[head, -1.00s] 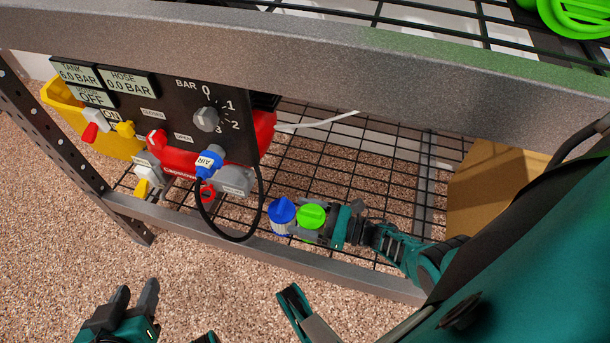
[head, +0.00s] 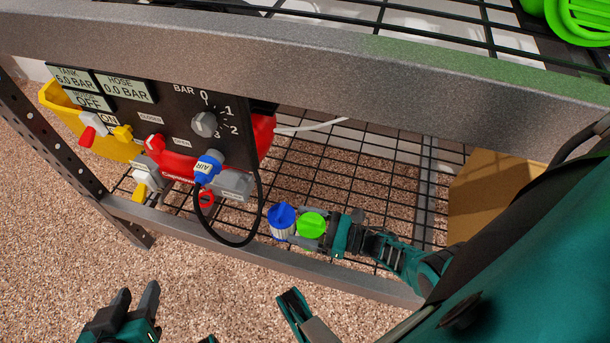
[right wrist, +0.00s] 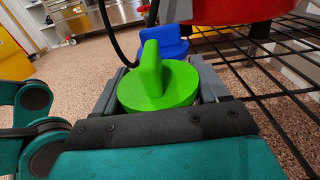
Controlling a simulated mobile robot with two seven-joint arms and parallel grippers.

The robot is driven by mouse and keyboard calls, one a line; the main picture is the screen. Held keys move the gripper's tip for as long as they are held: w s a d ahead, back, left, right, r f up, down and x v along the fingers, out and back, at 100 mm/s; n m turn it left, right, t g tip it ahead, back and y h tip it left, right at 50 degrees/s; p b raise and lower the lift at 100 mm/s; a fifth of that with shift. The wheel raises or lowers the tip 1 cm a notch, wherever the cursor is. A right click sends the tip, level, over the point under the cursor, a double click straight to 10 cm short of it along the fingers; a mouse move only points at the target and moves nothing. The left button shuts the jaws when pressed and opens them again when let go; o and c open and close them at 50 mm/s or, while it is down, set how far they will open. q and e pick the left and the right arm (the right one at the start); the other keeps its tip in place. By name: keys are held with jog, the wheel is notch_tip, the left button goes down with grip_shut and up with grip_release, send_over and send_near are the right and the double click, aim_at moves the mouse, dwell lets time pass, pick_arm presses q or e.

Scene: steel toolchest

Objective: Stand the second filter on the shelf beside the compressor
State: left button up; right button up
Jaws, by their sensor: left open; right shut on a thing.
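My right gripper (head: 314,226) is shut on a filter with a green cap (head: 311,225), over the front part of the wire shelf (head: 340,165). The green cap also shows between the fingers in the right wrist view (right wrist: 160,88). A blue-capped filter (head: 281,222) with a pale body is just left of it, close to the fingertips. The compressor (head: 178,160), red with a black panel, is further left on the shelf. I cannot tell whether the green filter's base touches the wires. My left gripper (head: 137,300) is open and empty, low at the left outside the shelf.
A black hose (head: 262,195) loops down from the compressor's blue AIR plug (head: 208,166), close to the blue filter. A steel beam (head: 300,62) crosses above and a front rail (head: 270,248) below. A cardboard box (head: 485,190) stands at the right.

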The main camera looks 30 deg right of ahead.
pick_arm(q)
jog(key=shift+w, duration=0.1)
pick_arm(e)
jog(key=shift+s+a+f, duration=0.2)
jog(key=shift+s+a, duration=0.05)
jog(key=shift+s, duration=0.1)
pick_arm(q)
jog(key=shift+w+r, duration=0.1)
jog(key=shift+w, duration=0.1)
pick_arm(e)
jog(key=o, duration=1.2)
jog(key=shift+w+a, duration=0.1)
pick_arm(q)
jog(key=shift+s+a, duration=0.15)
pick_arm(e)
jog(key=shift+s, duration=0.2)
